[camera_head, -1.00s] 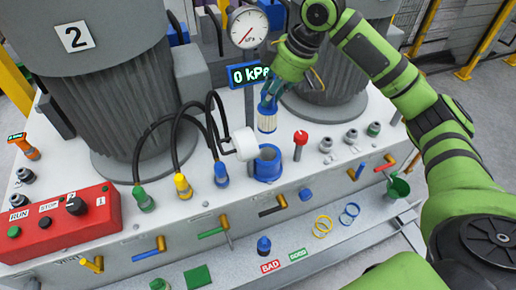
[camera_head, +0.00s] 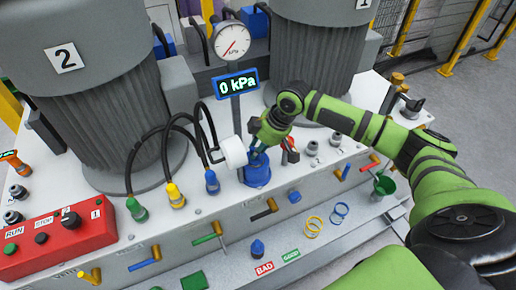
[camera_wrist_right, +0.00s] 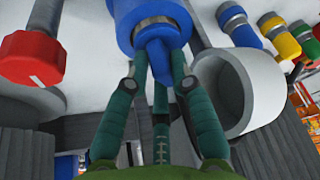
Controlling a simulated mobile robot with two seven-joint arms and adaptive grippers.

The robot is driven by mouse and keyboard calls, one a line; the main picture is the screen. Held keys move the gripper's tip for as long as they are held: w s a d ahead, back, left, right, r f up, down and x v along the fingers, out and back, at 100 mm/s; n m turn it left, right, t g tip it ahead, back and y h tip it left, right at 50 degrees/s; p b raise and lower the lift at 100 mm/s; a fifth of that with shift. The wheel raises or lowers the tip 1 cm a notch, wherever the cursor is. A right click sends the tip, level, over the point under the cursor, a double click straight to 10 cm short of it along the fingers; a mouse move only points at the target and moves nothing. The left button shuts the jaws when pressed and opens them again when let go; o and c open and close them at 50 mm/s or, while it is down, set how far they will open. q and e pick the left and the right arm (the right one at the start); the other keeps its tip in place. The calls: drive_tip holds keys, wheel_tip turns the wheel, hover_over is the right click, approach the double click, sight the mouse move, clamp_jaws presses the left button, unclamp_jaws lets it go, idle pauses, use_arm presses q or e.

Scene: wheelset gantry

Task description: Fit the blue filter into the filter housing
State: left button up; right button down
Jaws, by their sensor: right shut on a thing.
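The blue filter housing (camera_head: 257,174) stands upright on the front of the white bench; it also shows as the wide blue cylinder in the right wrist view (camera_wrist_right: 125,12). My right gripper (camera_head: 258,146) is directly over its mouth, with its fingers (camera_wrist_right: 155,70) shut around the narrow blue top of the filter (camera_wrist_right: 153,52). The filter's pale body is out of sight, and the filter appears at least partly inside the housing. How deep it sits cannot be told. My left gripper is not in view.
A red knob (camera_wrist_right: 28,50) is on the other side. A gauge post with a 0 kPa display (camera_head: 236,84) rises behind.

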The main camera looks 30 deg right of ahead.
drive_tip(key=shift+f, duration=0.6)
drive_tip(key=c, duration=1.1)
unclamp_jaws()
drive_tip(key=shift+f, duration=0.15)
drive_tip(key=b+v, duration=0.1)
drive_tip(key=v, duration=1.1)
drive_tip(key=shift+w, duration=0.1)
